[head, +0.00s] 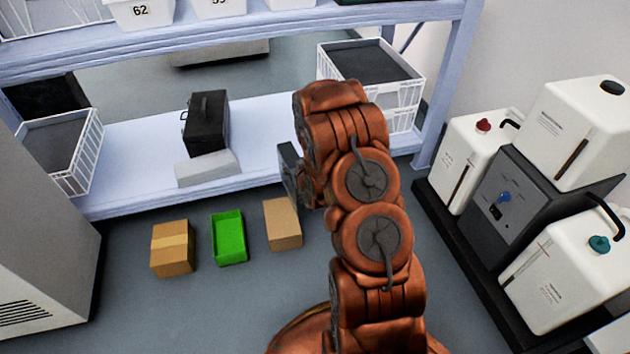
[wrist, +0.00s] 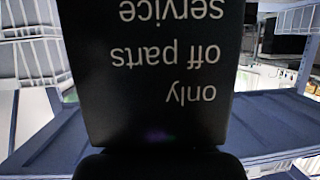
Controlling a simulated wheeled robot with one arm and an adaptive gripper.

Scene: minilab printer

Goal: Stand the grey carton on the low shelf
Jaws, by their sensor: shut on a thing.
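The grey carton (wrist: 160,75) fills the middle of the wrist view, a dark face with white print that reads upside down. In the head view a narrow dark grey part of it (head: 288,168) shows left of my arm, in front of the low shelf's edge. My gripper (head: 303,185) is shut on the carton; its fingers are mostly hidden by my arm. The low shelf (head: 140,150) is a pale blue-white board. I cannot tell whether the carton touches the shelf.
On the low shelf stand a black handled case (head: 206,122), a pale grey block (head: 207,168) and wire baskets (head: 88,150) at both ends. On the floor are two brown boxes (head: 172,248) and a green bin (head: 229,238). White canisters (head: 470,155) stand right.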

